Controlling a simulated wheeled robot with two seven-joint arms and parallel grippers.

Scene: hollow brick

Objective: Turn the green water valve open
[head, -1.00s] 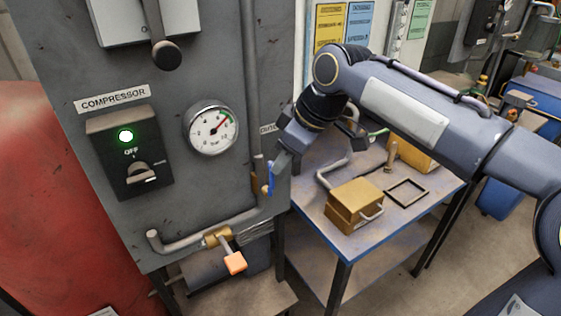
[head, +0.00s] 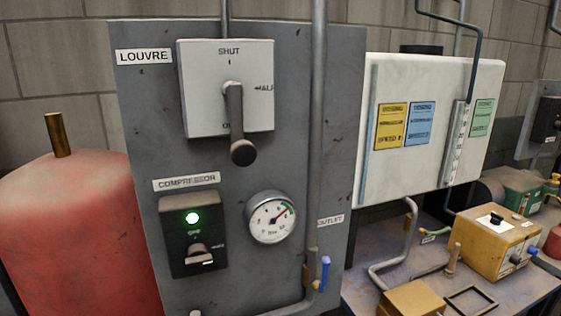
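A small green piece (head: 435,235) with a pale end shows beside a bent grey pipe (head: 405,245) above the bench. It is too small to tell whether it is the water valve's handle, or how it is turned. No other clear green valve shows. Neither of my grippers is in the head view.
The grey panel carries a black louvre lever (head: 236,120), a lit compressor switch (head: 194,235), a gauge (head: 271,217) and an upright blue outlet handle (head: 325,272). A yellow box (head: 495,243) and an ochre block (head: 411,300) sit on the blue bench (head: 360,290). A red tank (head: 70,230) stands left.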

